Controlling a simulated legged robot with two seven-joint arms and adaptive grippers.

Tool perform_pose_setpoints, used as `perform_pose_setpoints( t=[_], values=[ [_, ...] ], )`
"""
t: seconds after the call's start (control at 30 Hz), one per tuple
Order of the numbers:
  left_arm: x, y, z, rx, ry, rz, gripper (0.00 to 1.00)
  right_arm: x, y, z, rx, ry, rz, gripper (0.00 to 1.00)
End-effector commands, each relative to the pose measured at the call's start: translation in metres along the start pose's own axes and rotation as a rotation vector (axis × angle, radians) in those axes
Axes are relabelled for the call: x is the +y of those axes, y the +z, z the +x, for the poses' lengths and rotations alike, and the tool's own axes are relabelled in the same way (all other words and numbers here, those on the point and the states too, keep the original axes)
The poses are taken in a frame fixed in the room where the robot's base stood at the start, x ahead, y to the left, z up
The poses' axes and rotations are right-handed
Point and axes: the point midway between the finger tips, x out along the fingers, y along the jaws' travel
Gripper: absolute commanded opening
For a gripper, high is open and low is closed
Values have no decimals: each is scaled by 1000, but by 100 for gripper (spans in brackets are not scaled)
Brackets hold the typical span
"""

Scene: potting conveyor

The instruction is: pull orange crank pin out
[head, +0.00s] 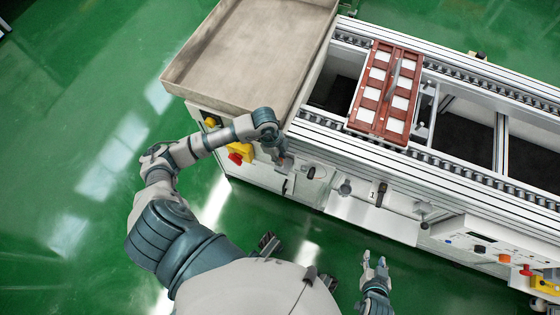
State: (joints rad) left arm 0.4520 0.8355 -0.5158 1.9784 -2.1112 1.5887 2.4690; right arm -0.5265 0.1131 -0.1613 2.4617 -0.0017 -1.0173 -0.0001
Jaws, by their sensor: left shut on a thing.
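My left gripper (283,164) is at the front side of the conveyor frame, just right of the yellow and red switch box. It is shut on the orange crank pin (281,161), of which only a small orange-red spot shows between the fingers. The rest of the pin is hidden by the gripper, and how deep it sits cannot be told. A small dark crank part (288,184) hangs just below the gripper. My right gripper (375,263) is open and empty over the green floor in front of the conveyor.
A grey metal tray (185,75) stands at the back left. A red-brown carrier (376,46) with white squares rests across the conveyor rails. A control panel (475,245) with knobs is at the right. Black clamp knobs line the front side.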

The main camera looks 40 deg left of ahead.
Motion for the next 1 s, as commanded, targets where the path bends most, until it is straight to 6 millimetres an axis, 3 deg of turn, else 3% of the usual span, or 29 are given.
perform_pose_setpoints(
  t=[1.0],
  values=[
    [-2,1,-25,-18,-4,-7,0,1,-25,-21,26,3,-5,40]
  ],
)
